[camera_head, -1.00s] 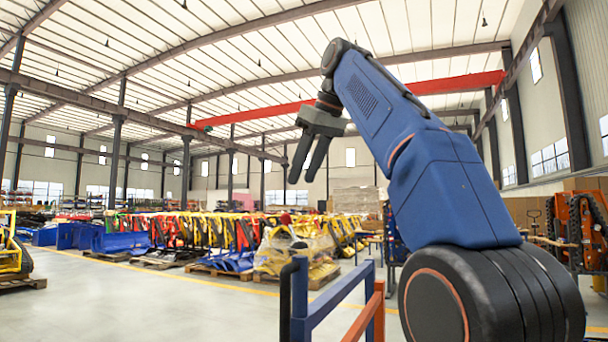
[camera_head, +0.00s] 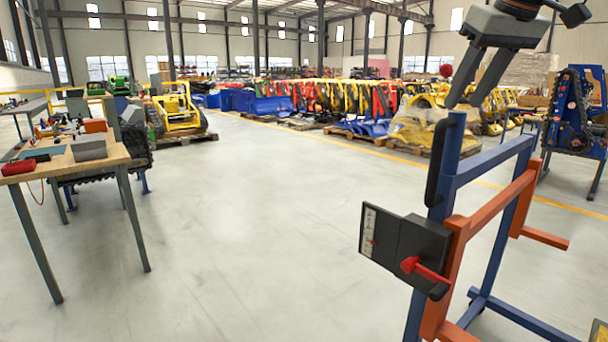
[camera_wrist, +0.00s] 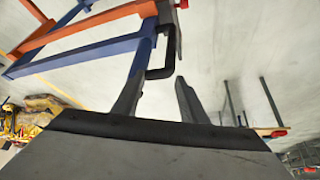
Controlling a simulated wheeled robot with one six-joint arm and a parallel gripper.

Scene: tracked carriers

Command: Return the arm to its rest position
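My gripper (camera_head: 466,104) is at the upper right of the head view, fingers pointing down. Its two grey fingers stand apart with nothing between them, and they also show apart in the wrist view (camera_wrist: 160,84). It hangs above the blue and orange frame, close in the picture to the black bar handle (camera_head: 440,160) on its blue post. The handle also shows beyond the fingertips in the wrist view (camera_wrist: 168,62). I cannot tell the exact distance to it.
The blue and orange frame (camera_head: 490,207) carries a black box (camera_head: 405,243) with a red lever (camera_head: 425,268). A workbench with tools (camera_head: 70,160) stands left. Yellow machines (camera_head: 178,110) and pallets of parts lie behind. The middle floor is clear.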

